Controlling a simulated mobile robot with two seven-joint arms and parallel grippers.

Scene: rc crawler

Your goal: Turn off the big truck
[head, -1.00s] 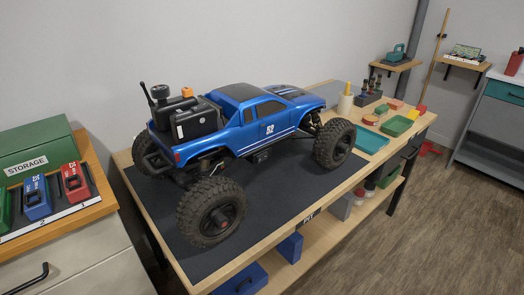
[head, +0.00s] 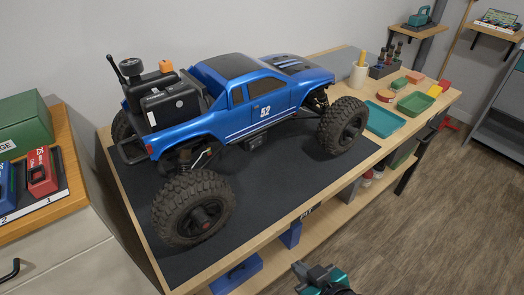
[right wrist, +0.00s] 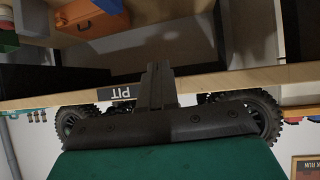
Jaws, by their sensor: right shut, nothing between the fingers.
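The big blue truck (head: 270,108), marked 52, stands on its wheels on the dark mat (head: 270,190) of the workbench. A black box-like unit with a small round button on top (head: 170,105) sits in its bed, with an orange cap (head: 166,66) and an antenna behind. My right gripper (head: 318,274) is low at the bottom edge of the head view, in front of the bench and apart from the truck. In the right wrist view its fingers (right wrist: 158,85) are together and empty, near the bench edge. My left gripper is not in view.
The bench edge with the PIT label (head: 307,212) lies between my right gripper and the truck. Blue boxes (head: 237,273) sit on the lower shelf. Trays (head: 384,119) and bins stand at the right end. A cabinet with red and blue packs (head: 41,172) is at left.

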